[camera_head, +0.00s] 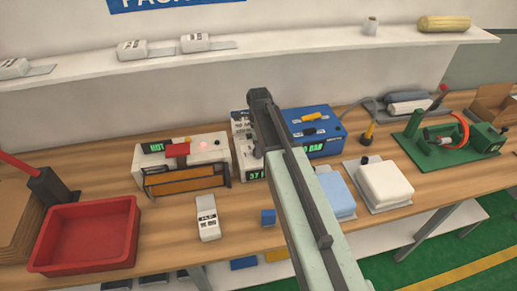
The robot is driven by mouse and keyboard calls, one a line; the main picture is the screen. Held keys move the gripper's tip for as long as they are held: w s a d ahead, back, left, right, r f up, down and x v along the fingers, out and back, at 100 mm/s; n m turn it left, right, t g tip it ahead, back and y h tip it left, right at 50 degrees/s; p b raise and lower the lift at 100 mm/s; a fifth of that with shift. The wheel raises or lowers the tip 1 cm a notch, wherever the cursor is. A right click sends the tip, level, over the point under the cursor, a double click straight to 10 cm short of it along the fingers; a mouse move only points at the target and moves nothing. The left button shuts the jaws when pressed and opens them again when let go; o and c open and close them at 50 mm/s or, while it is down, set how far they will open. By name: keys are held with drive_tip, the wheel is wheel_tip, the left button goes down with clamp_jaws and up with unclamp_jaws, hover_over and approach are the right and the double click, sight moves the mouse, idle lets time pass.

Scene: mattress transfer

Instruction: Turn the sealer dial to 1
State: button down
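The sealer (218,156) looks like the white box at left of centre on the wooden bench. It has a green lit display reading "HOT" (157,147), a red glowing lamp (203,145), a red bar and an orange-brown front part. A small dark knob (217,142) shows on its right end; its setting is too small to read, and I cannot tell if it is the dial. My arm reaches up from the lower right. My gripper (260,95) is the dark end, over a second white unit right of the sealer. Its fingers cannot be made out.
A blue machine (325,130) with a "BAR" display stands right of my arm. White and blue pads and a green machine (440,140) are right. A shelf (300,45) runs behind.

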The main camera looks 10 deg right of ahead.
drive_tip(key=shift+n, duration=1.5)
drive_tip(key=n, duration=0.4)
drive_tip(key=shift+n, duration=0.3)
drive_tip(key=n, duration=1.4)
drive_tip(key=shift+n, duration=0.3)
drive_tip(key=n, duration=0.4)
drive_tip(key=shift+d+n+g, duration=0.1)
drive_tip(key=shift+n+g, duration=0.2)
drive_tip(key=shift+n, duration=1.5)
